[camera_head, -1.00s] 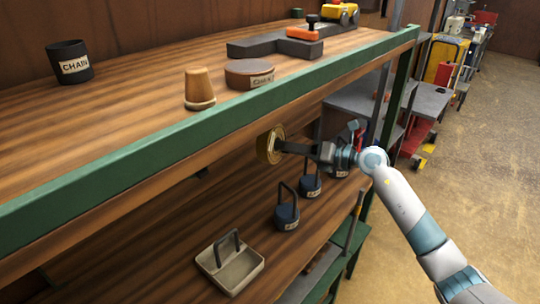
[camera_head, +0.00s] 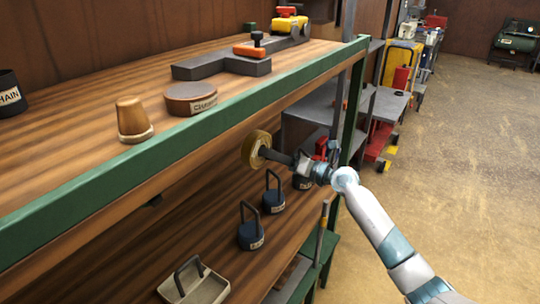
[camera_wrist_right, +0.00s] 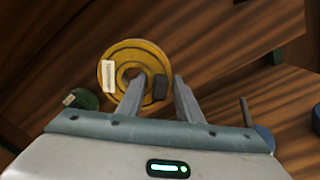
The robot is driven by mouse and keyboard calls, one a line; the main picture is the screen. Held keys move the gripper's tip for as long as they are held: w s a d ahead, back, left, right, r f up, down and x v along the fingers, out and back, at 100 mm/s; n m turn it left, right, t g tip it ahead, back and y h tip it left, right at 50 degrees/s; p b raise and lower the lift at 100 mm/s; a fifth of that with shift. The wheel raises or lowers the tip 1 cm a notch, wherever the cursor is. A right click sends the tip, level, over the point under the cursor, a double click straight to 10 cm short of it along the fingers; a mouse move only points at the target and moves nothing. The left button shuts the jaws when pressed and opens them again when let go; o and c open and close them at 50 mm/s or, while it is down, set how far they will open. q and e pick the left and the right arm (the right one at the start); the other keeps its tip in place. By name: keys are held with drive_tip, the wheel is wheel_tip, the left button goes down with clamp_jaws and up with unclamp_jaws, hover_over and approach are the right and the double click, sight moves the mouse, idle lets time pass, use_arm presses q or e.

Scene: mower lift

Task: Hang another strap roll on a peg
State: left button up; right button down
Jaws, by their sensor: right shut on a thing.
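A yellow strap roll (camera_head: 251,147) is in my right gripper (camera_head: 275,156), in front of the green-edged upper shelf and above the lower one. In the right wrist view the same roll (camera_wrist_right: 140,50) shows its round face, a pale label and a central hole. The right fingers (camera_wrist_right: 160,92) reach its near edge, with a small dark block between them. My left gripper is not in view. I cannot make out a peg in these frames.
The upper shelf's green front edge (camera_head: 175,142) runs just left of the roll. Blue weights with handles (camera_head: 250,235) and a beige tray (camera_head: 205,290) stand on the lower shelf. A green post (camera_head: 349,110) stands behind my right arm. Open floor (camera_head: 470,190) lies right.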

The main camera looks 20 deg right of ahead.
drive_tip(key=shift+w, duration=0.15)
drive_tip(key=f+b+x, duration=0.1)
drive_tip(key=b+x, duration=0.6)
drive_tip(key=x, duration=0.8)
drive_tip(key=shift+a, duration=0.3)
idle(1.3)
idle(0.4)
